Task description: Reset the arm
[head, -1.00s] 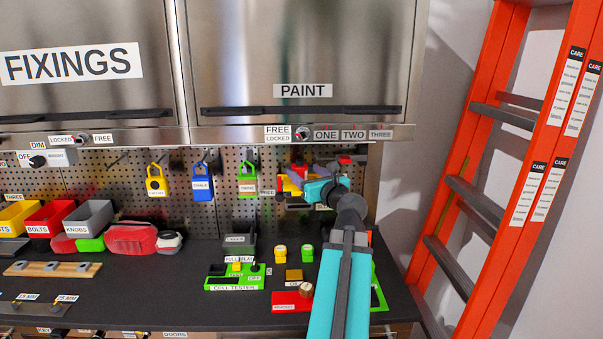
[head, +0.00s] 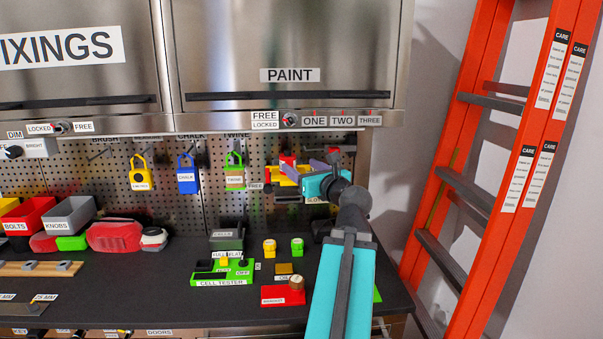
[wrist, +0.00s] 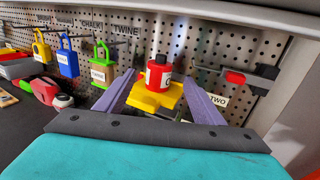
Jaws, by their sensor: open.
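My arm reaches up from the lower right of the head view toward the pegboard. My gripper (wrist: 152,88) shows in the wrist view with its two purple fingers spread wide and nothing held between them. Past the fingertips a red bottle with a dark cap (wrist: 158,74) stands on a yellow holder (wrist: 155,100) at the pegboard. In the head view the gripper is small and partly hidden by my wrist, close to the yellow holder (head: 284,177).
The green cell tester (head: 222,279) and red block (head: 283,296) sit on the dark bench. An orange ladder (head: 490,150) stands at the right.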

